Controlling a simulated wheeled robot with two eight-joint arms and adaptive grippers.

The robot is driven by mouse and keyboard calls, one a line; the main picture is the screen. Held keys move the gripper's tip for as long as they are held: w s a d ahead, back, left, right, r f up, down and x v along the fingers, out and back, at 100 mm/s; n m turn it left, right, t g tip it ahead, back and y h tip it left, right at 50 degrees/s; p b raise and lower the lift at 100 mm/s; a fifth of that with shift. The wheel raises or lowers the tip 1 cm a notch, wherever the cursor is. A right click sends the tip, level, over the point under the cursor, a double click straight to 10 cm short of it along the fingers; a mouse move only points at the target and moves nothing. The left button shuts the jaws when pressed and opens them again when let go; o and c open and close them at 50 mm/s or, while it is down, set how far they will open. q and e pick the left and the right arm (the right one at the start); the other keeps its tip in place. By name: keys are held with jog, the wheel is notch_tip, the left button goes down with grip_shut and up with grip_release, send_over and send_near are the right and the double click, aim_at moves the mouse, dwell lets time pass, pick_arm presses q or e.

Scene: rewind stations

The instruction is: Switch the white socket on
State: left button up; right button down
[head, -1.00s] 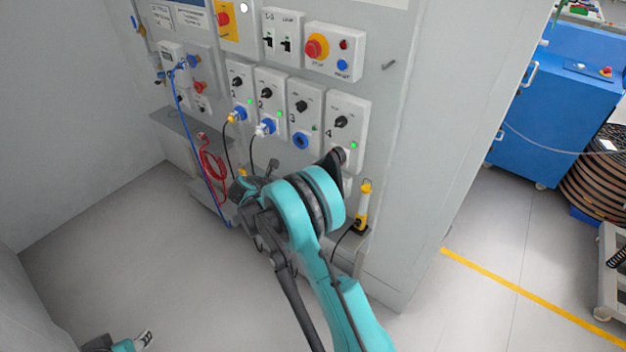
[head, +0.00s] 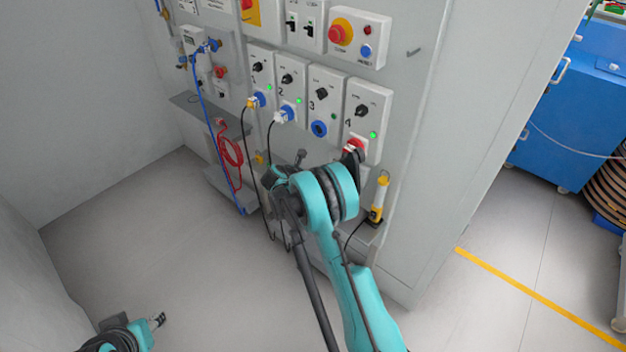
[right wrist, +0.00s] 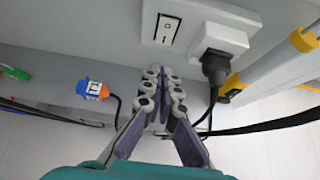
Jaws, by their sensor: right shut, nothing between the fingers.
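In the right wrist view, the white socket (right wrist: 222,38) is at the top, with a white rocker switch (right wrist: 167,28) at its left and a black plug (right wrist: 215,68) in it at the right. Which way the rocker is tipped is unclear. My right gripper (right wrist: 165,75) is shut and empty, its fingertips just below the rocker in the picture. I cannot tell whether they touch anything. In the head view, my right arm hides the white socket and the right fingertips. My left gripper (head: 158,321) is at the bottom left, away from the panel; its jaws are unclear.
Above my right arm is a row of numbered outlets, with a red socket (head: 353,147) under number 4. A yellow work lamp (head: 379,196) stands to the right. A blue-and-orange plug (right wrist: 93,90) is left of the fingers.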

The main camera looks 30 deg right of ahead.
jog(key=w+d+f+b, duration=0.2)
jog(key=d, duration=0.4)
jog(key=shift+w, duration=0.2)
jog(key=shift+f, duration=0.1)
jog(key=shift+w+d+f, duration=0.1)
jog(key=shift+d, duration=0.1)
